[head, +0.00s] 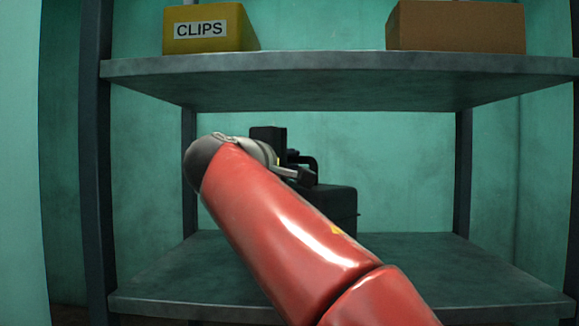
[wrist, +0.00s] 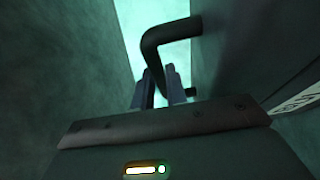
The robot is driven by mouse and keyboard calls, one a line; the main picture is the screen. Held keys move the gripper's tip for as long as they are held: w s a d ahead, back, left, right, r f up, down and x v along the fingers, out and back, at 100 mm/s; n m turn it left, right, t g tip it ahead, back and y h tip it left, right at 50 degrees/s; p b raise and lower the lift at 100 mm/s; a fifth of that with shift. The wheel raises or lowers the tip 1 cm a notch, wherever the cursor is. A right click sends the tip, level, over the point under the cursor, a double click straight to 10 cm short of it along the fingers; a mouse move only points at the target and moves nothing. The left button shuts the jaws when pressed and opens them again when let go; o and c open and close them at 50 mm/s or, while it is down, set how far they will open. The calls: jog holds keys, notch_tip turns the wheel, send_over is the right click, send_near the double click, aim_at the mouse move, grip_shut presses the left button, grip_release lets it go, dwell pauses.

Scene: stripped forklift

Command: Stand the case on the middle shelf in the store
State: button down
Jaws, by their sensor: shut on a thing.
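The case (head: 340,204) is dark, box-shaped and upright, with a bent handle (head: 306,160) on top. It is over the middle shelf (head: 420,275), partly hidden behind my red arm. I cannot tell whether its base touches the shelf. In the wrist view the case (wrist: 255,45) fills the right side, with part of a white label at its edge. My gripper (wrist: 164,85) is shut on the dark handle, which bends down between the fingers. In the head view my arm hides much of the grip.
An upper shelf (head: 330,82) spans above the case. It holds a yellow CLIPS bin (head: 205,30) and a brown box (head: 455,27). Dark posts (head: 95,150) stand at the sides. The middle shelf is clear to the right of the case.

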dwell(0.3)
jog(key=shift+f, duration=0.15)
jog(key=c, duration=1.4)
grip_release()
jog(key=shift+s+a, duration=0.2)
jog(key=shift+s, duration=0.1)
jog(key=b+v, duration=0.1)
jog(key=v, duration=1)
jog(key=shift+s, duration=0.15)
jog(key=shift+a, duration=0.1)
